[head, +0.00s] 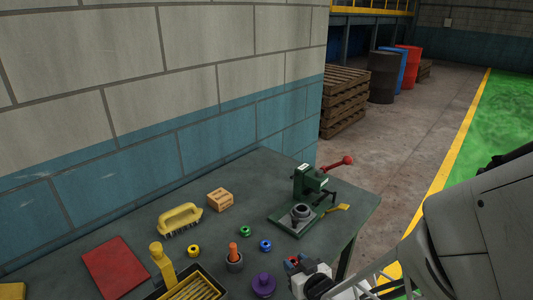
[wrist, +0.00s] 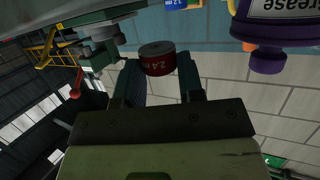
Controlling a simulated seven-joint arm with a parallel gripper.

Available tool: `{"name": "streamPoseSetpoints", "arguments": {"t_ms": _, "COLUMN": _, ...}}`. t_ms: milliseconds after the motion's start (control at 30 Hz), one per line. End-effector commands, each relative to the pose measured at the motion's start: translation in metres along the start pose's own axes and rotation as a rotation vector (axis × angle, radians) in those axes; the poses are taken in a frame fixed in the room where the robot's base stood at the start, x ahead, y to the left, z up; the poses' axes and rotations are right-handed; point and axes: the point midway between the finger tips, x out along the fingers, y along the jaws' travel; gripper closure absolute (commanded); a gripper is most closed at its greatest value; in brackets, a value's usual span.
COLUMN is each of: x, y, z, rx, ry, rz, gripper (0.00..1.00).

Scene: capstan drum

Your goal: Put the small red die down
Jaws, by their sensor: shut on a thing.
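The small red die (wrist: 157,63) is a short red cylinder with a dark top and white lettering that reads "2.4 m". My gripper (wrist: 160,82) is shut on it, with one dark finger on each side, in the wrist view. In the head view my gripper (head: 303,272) is over the table's near right part, and a bit of the red die (head: 293,259) shows at its tip. The green bench device (head: 312,180) with a red ball handle and a grey round seat (head: 301,213) stands behind it. I cannot tell the die's height above the table.
A purple grease pot (head: 263,285) stands just left of my gripper. Blue (head: 265,245), green (head: 246,231) and yellow (head: 193,250) rings, an orange-topped holder (head: 234,262), a yellow brush (head: 180,217), a wooden block (head: 220,199) and a red mat (head: 115,267) are on the grey table (head: 270,170).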

Motion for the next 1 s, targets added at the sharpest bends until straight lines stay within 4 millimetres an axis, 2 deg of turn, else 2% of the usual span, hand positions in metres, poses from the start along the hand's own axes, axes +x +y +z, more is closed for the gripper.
{"name": "streamPoseSetpoints", "arguments": {"t_ms": 200, "x": 0.016, "y": 0.004, "z": -0.004, "rx": 0.0, "ry": 0.0, "rz": 0.0, "gripper": 0.92}}
{"name": "streamPoseSetpoints", "arguments": {"t_ms": 633, "x": 0.019, "y": 0.004, "z": -0.004, "rx": 0.0, "ry": 0.0, "rz": 0.0, "gripper": 0.92}}
{"name": "streamPoseSetpoints", "arguments": {"t_ms": 867, "x": 0.035, "y": 0.008, "z": -0.007, "rx": 0.0, "ry": 0.0, "rz": -0.001, "gripper": 0.92}}
{"name": "streamPoseSetpoints", "arguments": {"t_ms": 1000, "x": 0.04, "y": 0.008, "z": 0.012, "rx": 0.002, "ry": -0.004, "rz": -0.001, "gripper": 0.92}}
